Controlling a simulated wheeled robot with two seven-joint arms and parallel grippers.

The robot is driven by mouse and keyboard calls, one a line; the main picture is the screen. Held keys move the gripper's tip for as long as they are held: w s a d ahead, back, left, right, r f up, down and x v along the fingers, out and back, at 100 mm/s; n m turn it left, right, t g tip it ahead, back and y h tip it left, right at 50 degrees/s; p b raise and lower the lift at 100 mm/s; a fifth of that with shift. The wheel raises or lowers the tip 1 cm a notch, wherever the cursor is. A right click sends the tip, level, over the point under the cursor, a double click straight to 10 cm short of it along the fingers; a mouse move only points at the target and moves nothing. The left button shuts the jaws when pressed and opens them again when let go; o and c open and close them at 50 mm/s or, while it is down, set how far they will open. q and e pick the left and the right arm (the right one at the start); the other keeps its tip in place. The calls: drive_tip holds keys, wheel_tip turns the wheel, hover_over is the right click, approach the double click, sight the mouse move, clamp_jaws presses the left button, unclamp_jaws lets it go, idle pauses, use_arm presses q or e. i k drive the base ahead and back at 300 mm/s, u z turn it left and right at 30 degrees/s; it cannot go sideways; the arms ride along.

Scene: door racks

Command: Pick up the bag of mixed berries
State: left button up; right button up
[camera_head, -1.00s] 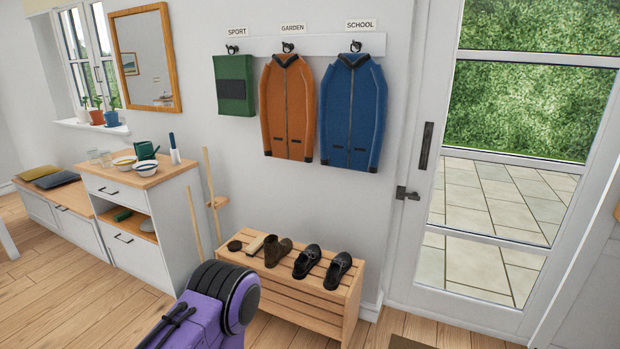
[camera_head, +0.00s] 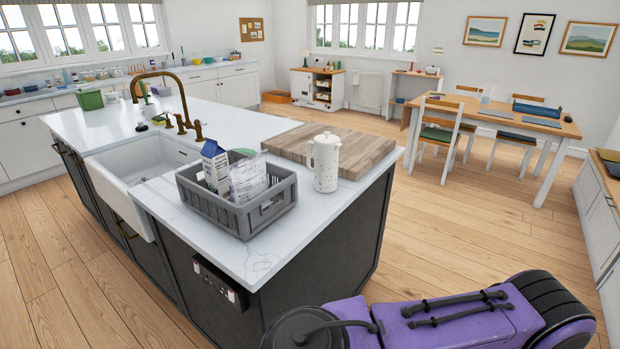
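A grey crate (camera_head: 262,215) stands on the near end of the white island counter. In it are a blue and white carton (camera_head: 215,166) and a pale, see-through bag (camera_head: 248,179) standing upright beside it. I cannot make out what the bag holds or read its print, so I cannot tell if it is the mixed berries. No other bag that I can identify as berries shows. Neither of my grippers is in view; only a purple arm link of mine shows at the bottom right.
A white sink (camera_head: 150,170) with a brass tap (camera_head: 172,105) lies to the left. A dining table (camera_head: 505,118) with chairs stands at the back right. Wooden floor (camera_head: 455,225) lies open between.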

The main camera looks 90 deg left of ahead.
sight(247, 178)
drive_tip(key=u, duration=0.45)
drive_tip(key=i, duration=1.65)
drive_tip(key=u, duration=2.85)
